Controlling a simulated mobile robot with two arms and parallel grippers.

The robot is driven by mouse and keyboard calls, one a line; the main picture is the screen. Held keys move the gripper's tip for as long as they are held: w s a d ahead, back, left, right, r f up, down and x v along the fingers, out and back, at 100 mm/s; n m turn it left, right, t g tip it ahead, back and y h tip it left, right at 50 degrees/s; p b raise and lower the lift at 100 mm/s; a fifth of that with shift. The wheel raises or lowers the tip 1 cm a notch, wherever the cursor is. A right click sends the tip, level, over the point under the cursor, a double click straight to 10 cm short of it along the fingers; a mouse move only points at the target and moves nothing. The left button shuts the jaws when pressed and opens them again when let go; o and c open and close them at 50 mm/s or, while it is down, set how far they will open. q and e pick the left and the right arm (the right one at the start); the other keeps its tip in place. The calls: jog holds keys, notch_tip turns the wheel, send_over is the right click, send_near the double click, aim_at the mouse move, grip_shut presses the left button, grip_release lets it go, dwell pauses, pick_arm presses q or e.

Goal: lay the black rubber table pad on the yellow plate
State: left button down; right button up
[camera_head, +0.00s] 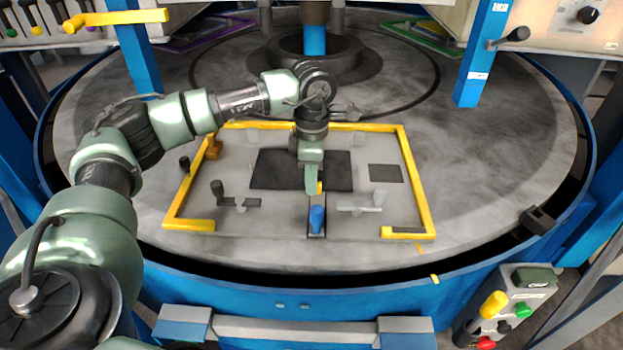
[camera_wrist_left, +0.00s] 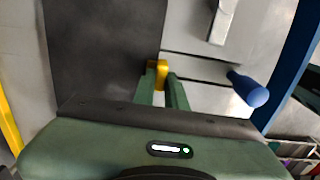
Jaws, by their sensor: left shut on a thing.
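The black rubber table pad (camera_head: 272,169) is a large dark rectangle at the middle of the grey plate with yellow edging (camera_head: 415,180). My left gripper (camera_head: 315,186) points down at the pad's near edge and hides part of it. Its green fingers are shut on a small yellow tab at that edge, which shows in the left wrist view (camera_wrist_left: 157,72). The pad (camera_wrist_left: 105,45) fills the upper left there. I cannot tell whether the pad touches the plate or is slightly above it. My right gripper is in neither view.
A blue knob (camera_head: 317,218) stands just in front of my gripper. Toggle clamps (camera_head: 235,200) and (camera_head: 362,206) flank it. A smaller dark square (camera_head: 386,173) lies right of the pad. Blue posts (camera_head: 485,55) rise at the rim of the round table, whose right side is clear.

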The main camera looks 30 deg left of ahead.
pick_arm(q)
jog(key=shift+f, duration=0.15)
jog(key=c, duration=1.4)
grip_release()
jog(key=shift+o, duration=0.2)
